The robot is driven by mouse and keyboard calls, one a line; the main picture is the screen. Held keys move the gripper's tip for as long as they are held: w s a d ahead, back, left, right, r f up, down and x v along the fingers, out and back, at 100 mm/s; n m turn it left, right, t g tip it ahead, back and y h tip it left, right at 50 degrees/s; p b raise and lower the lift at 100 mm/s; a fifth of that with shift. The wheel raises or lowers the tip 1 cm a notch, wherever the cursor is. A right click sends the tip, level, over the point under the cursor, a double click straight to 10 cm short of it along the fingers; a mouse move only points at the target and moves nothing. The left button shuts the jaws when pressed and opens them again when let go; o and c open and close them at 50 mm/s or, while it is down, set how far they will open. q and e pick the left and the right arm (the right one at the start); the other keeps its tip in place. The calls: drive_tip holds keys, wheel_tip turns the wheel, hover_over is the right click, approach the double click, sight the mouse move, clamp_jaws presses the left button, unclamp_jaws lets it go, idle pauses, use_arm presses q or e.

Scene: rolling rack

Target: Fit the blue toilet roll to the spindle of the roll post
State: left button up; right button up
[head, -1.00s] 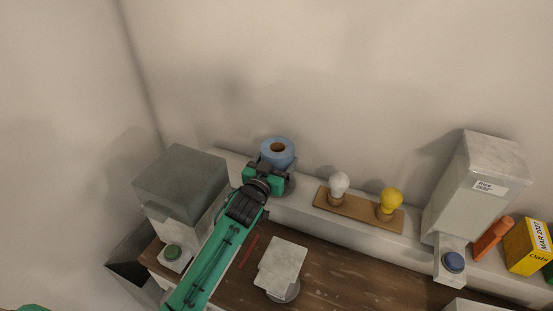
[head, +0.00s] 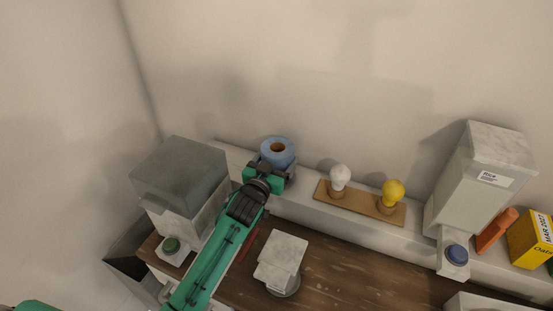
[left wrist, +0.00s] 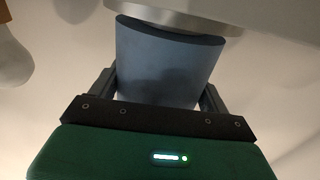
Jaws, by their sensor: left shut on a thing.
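The blue toilet roll (head: 291,153) stands roughly upright on the back ledge side, its brown core opening facing up in the head view. My left gripper (head: 268,168) is shut on its side. In the left wrist view the roll (left wrist: 165,65) sits between the two fingers of the gripper (left wrist: 160,98). A pale grey disc, seemingly the base of the roll post (left wrist: 232,22), lies close against the roll's end. No spindle shows above the core, and I cannot tell whether one is inside it. My right gripper is not in view.
A grey box-topped dispenser (head: 178,170) stands left of the roll. A wooden board (head: 360,205) with white and yellow bulbs is to its right. Farther right are a rice dispenser (head: 468,185) and a yellow box (head: 527,240). A pale block-like object (head: 282,258) stands on the brown counter (head: 345,270).

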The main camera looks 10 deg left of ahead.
use_arm(q)
drive_tip(key=shift+f, duration=0.1)
drive_tip(key=o, duration=1)
drive_tip(key=shift+s, duration=0.1)
drive_tip(key=s+a+b, duration=0.1)
drive_tip(key=s, duration=0.3)
drive_tip(key=s+b, duration=0.1)
drive_tip(key=s, duration=0.4)
drive_tip(key=s+a+b, duration=0.1)
drive_tip(key=s, duration=0.3)
drive_tip(key=shift+s+a+b, duration=0.2)
drive_tip(key=shift+a+b, duration=0.1)
